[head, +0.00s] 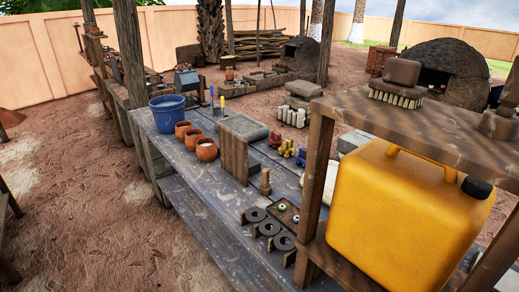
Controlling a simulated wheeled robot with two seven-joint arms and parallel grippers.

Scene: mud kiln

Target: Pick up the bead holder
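No object is clearly recognisable as the bead holder. One candidate is a small dark wooden tray (289,222) with a few small ring-like, bead-like pieces on it, lying on the long workbench (215,200) right of centre. Just in front of it, several dark round discs with holes (269,228) sit in a row on wooden blocks. A small upright wooden peg-like piece (265,183) stands behind the tray. Neither of my grippers shows in the head view.
A blue bucket (168,113), several clay pots (206,150) and a block-like box (235,155) stand farther back on the bench. Small coloured pieces (287,150) lie beyond the box. A wooden shelf with a yellow jerrycan (400,220) blocks the right side. Bare ground lies left.

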